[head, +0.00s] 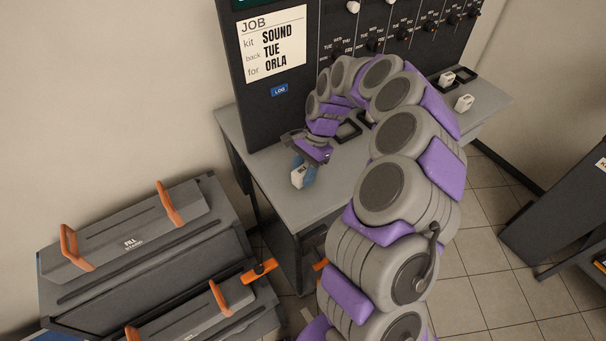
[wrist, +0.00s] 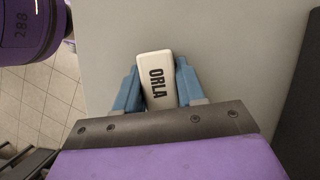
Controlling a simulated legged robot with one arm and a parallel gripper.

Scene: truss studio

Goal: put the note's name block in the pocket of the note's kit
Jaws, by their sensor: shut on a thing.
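The job note (head: 272,46) on the dark panel reads kit SOUND, back TUE, for ORLA. My gripper (head: 304,174) is shut on a white name block (head: 298,176) over the left part of the grey desk. In the wrist view the block (wrist: 158,82) reads ORLA and sits between the blue fingers of my gripper (wrist: 157,88). I cannot tell whether the block touches the desk. A grey case (head: 130,232) with orange handles lies at the left, its label reading FILL and a smaller unreadable word. No case marked SOUND is readable, and no pocket is clearly seen.
The desk (head: 332,188) also holds dark square holders (head: 349,129) and white blocks (head: 464,103) at the right. Another case (head: 200,318) lies in front of the first, with an orange latch (head: 259,271) nearby. A dark rack (head: 560,215) stands right; tiled floor between is clear.

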